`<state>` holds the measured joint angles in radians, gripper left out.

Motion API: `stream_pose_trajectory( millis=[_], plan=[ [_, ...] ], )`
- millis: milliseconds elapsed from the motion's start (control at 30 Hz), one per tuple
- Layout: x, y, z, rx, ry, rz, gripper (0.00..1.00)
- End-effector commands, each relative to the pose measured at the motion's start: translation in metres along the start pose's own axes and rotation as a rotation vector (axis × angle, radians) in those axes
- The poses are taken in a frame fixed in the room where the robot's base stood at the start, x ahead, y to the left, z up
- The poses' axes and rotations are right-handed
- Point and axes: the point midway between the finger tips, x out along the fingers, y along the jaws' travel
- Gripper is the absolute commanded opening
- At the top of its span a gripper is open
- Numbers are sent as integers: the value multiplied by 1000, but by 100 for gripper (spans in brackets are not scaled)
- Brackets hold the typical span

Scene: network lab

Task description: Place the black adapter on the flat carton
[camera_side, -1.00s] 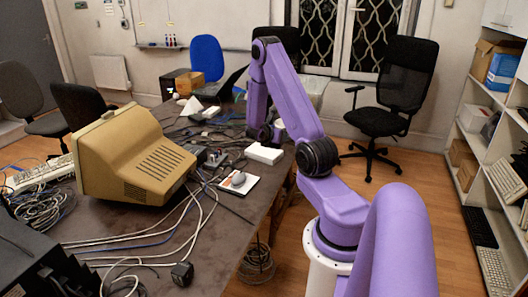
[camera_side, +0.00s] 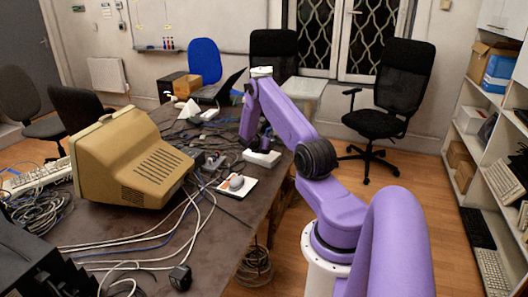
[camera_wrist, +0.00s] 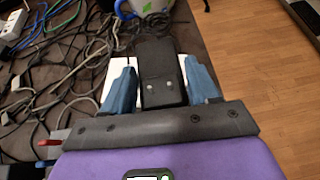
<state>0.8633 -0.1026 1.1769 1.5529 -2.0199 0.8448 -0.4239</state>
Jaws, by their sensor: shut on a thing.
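My gripper (camera_wrist: 160,76) has blue fingers shut on the sides of the black adapter (camera_wrist: 161,88), a dark block with two light round spots on its near end. In the side view my gripper (camera_side: 264,143) is low over the flat white carton (camera_side: 262,158), near the table's right edge. The carton also shows in the wrist view (camera_wrist: 124,64), behind and below the adapter and fingers. In the side view the adapter is mostly hidden or too small to make out. I cannot tell whether it touches the carton.
Cables (camera_wrist: 82,65) lie thickly to the left of the carton. A white pad with a grey rounded thing (camera_side: 237,183) lies in front of it. A beige monitor (camera_side: 130,160) stands to the left. Another small black block (camera_side: 180,277) lies near the table's front.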

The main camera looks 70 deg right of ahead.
Motion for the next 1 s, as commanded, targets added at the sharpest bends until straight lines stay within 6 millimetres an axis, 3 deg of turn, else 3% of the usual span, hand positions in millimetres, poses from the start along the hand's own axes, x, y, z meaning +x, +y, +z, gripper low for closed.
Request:
stream_pose_trajectory(
  millis=[300, 533, 967, 1000],
  plan=[
    [16, 7, -8, 2, -3, -1, 22],
    [28, 7, -32, 1, -1, 0, 22],
    [30, 7, -36, 1, -2, 0, 22],
    [30, 7, -37, 1, -1, 0, 66]
  ],
)
